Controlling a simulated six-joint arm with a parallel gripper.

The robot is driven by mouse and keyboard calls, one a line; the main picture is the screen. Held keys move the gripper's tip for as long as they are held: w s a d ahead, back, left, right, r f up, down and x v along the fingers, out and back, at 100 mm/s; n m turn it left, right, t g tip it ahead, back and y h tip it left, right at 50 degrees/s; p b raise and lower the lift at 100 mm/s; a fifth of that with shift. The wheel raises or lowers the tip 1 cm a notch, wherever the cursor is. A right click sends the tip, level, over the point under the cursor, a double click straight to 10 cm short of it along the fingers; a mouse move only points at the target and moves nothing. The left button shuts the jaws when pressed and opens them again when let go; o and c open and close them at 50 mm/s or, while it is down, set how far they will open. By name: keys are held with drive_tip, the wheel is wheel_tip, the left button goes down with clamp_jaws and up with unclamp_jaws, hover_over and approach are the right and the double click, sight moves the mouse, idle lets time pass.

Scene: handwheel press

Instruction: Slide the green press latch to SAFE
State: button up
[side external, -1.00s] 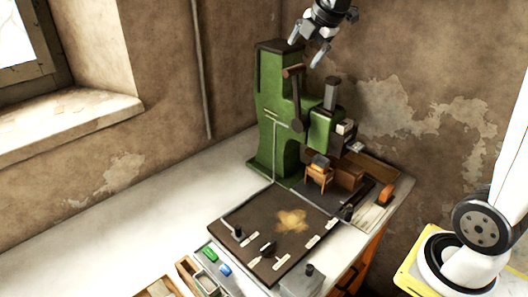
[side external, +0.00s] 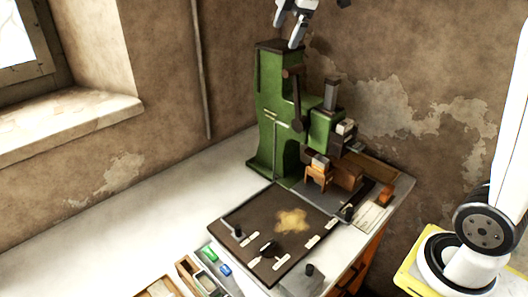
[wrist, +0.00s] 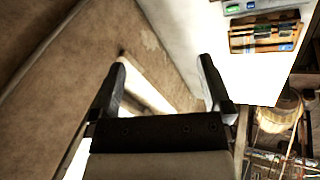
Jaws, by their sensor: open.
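The green press (side external: 268,115) stands upright at the back of the bench, against the wall. A dark lever (side external: 297,100) with a round knob hangs down its front. A dark panel (side external: 245,215) with several black knobs and white labels lies in front of it. The label words are too small to read, and I cannot make out which part is the latch or where SAFE is. My gripper (side external: 288,30) is open and empty, high up near the top of the press and apart from it. In the wrist view my gripper (wrist: 161,72) shows both fingers spread with nothing between.
A small orange stand (side external: 318,180) is at the press's foot. A tray holding green and blue pieces (side external: 225,270) and a grey box (side external: 302,282) sit at the front. The pale bench (side external: 160,215) is clear to the left. A window sill (side external: 65,125) juts out at left.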

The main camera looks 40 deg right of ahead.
drive_tip(key=a+m+g, duration=0.2)
drive_tip(key=a+m, duration=0.4)
drive_tip(key=a, duration=0.2)
drive_tip(key=m+g, duration=0.3)
drive_tip(key=m, duration=0.5)
hover_over(238, 226)
drive_tip(key=shift+h, duration=0.3)
wheel_tip(238, 226, down, 48)
drive_tip(key=shift+r, duration=0.1)
clamp_jaws()
